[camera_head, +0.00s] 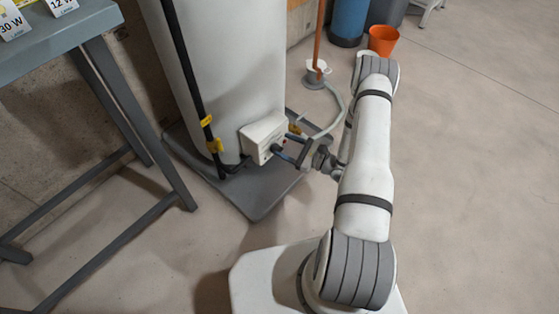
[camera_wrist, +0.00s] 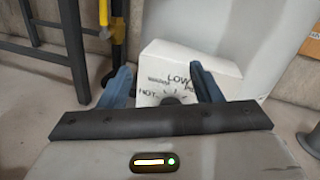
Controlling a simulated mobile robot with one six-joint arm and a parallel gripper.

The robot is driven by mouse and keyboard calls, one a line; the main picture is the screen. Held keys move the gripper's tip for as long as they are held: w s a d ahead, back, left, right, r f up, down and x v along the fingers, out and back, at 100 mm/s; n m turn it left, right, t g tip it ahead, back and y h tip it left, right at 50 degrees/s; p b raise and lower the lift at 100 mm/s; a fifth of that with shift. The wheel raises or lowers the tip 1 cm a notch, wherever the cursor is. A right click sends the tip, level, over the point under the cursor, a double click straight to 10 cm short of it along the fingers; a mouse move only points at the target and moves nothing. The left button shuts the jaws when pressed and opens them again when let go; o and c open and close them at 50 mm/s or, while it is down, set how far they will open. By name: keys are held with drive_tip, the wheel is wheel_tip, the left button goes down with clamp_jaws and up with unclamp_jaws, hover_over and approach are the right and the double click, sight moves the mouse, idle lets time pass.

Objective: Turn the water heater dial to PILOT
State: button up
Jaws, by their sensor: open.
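The water heater (camera_head: 230,70) is a tall white cylinder with a white control box (camera_head: 262,133) low on its side. In the wrist view the control box (camera_wrist: 220,75) shows dark lettering; LOW and HOT can be read, other marks are too small. The dial (camera_wrist: 171,100) is a dark round shape at the box's lower middle, mostly hidden behind the gripper body. Where its pointer stands cannot be told. My gripper (camera_head: 278,144) is open in front of the box, its blue fingers apart. In the wrist view the fingers (camera_wrist: 160,70) stand either side of the dial; contact cannot be told.
A black pipe with yellow tags (camera_head: 187,70) runs down the heater's left side. A grey table (camera_head: 100,35) stands at the left. An orange bucket (camera_head: 383,40) and a plunger (camera_head: 316,72) are behind. The floor at the right is clear.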

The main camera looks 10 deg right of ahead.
sight(280, 151)
wheel_tip(280, 151, down, 9)
drive_tip(key=s+d+m+t+h+b, duration=0.1)
drive_tip(key=d+m+t+h+b, duration=0.1)
drive_tip(key=d+m+t+h, duration=0.1)
drive_tip(key=shift+f+b+x, duration=0.15)
drive_tip(key=shift+b+x, duration=0.4)
drive_tip(key=shift+x, duration=1.35)
drive_tip(key=shift+f+b+x, duration=0.15)
drive_tip(key=shift+b+x, duration=0.4)
drive_tip(key=shift+x, duration=1.35)
drive_tip(key=shift+s+a, duration=0.1)
drive_tip(key=shift+c, duration=0.5)
drive_tip(key=c, duration=0.7)
drive_tip(key=shift+a, duration=0.25)
drive_tip(key=shift+c, duration=0.8)
drive_tip(key=shift+d, duration=0.1)
